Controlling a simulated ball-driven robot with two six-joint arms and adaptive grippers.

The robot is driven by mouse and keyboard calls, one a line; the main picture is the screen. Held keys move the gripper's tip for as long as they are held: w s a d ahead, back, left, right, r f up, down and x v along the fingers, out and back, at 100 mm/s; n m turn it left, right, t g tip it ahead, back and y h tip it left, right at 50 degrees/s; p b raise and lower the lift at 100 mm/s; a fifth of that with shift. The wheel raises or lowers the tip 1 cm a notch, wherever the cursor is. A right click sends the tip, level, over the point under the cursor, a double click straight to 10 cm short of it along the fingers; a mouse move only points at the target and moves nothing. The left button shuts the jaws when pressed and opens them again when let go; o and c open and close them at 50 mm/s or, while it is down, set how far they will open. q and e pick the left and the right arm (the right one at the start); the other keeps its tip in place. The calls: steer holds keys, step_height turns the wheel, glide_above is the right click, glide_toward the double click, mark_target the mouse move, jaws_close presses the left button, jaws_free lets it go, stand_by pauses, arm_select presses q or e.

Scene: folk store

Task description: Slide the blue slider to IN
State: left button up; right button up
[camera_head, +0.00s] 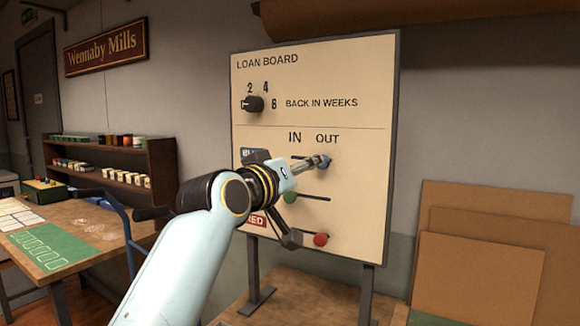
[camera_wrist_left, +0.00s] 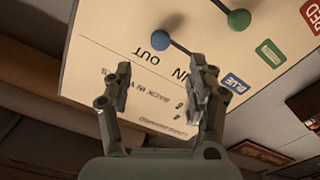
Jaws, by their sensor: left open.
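The cream loan board (camera_head: 345,80) stands upright on a dark stand. The blue slider's round knob (camera_head: 326,162) is at the OUT end of its slot, partly hidden by my left gripper (camera_head: 318,161). In the left wrist view, which is upside down, the blue knob (camera_wrist_left: 160,41) shows beyond and between the two fingertips of my open left gripper (camera_wrist_left: 160,67). The fingers look apart from the knob. The slot runs from the knob toward the IN label (camera_wrist_left: 181,75) and the blue tag (camera_wrist_left: 236,84). My right gripper is not in view.
The green knob (camera_head: 290,197) sits at the IN end below, and the red knob (camera_head: 320,239) at the OUT end of the lowest slot. A black dial (camera_head: 255,104) is above. Cardboard sheets (camera_head: 480,275) lean at right; a worktable (camera_head: 60,235) stands at left.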

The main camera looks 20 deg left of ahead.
arm_select(q)
steer(key=w+d+b, duration=0.2)
steer(key=w+b, duration=0.2)
steer(key=w, duration=0.5)
steer(key=shift+w, duration=0.2)
steer(key=shift+c, duration=0.4)
steer(key=c, duration=0.8)
